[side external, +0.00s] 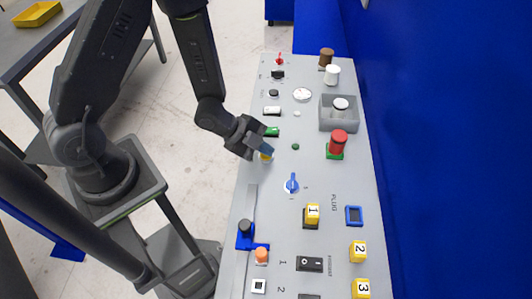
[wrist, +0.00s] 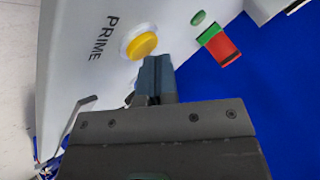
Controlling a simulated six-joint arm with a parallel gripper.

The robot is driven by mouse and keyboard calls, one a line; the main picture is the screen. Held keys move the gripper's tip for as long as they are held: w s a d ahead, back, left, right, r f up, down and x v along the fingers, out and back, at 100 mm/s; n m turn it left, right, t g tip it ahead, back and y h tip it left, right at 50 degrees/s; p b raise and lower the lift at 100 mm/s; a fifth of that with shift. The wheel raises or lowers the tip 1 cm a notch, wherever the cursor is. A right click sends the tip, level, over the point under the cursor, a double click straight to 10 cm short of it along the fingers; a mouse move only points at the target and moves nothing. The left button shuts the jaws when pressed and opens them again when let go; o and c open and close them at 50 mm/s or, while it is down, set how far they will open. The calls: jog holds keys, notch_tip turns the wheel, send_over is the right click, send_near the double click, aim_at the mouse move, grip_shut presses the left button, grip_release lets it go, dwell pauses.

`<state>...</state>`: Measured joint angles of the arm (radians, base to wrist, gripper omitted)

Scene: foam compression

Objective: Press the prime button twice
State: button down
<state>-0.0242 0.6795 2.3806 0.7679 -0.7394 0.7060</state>
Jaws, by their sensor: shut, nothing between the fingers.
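The prime button is a round yellow button (wrist: 142,45) on a pale ring, with the word PRIME beside it on the grey panel in the wrist view. My gripper (side external: 266,149) is shut and empty, tilted down towards the panel. In the wrist view the closed fingertips (wrist: 156,64) sit right beside the button's lower right edge. I cannot tell whether they touch it.
A red cylinder on a green base (side external: 338,143) stands to the right, with a small green button (side external: 295,146) between. A green rocker switch (side external: 272,132) is close behind my gripper. A blue knob (side external: 291,184) and yellow numbered blocks (side external: 312,212) are nearer the front.

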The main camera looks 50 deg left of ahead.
jog(key=shift+f, duration=0.2)
jog(key=shift+r, duration=0.1)
dwell(0.4)
jog(key=shift+r, duration=0.7)
jog(key=shift+r, duration=2.5)
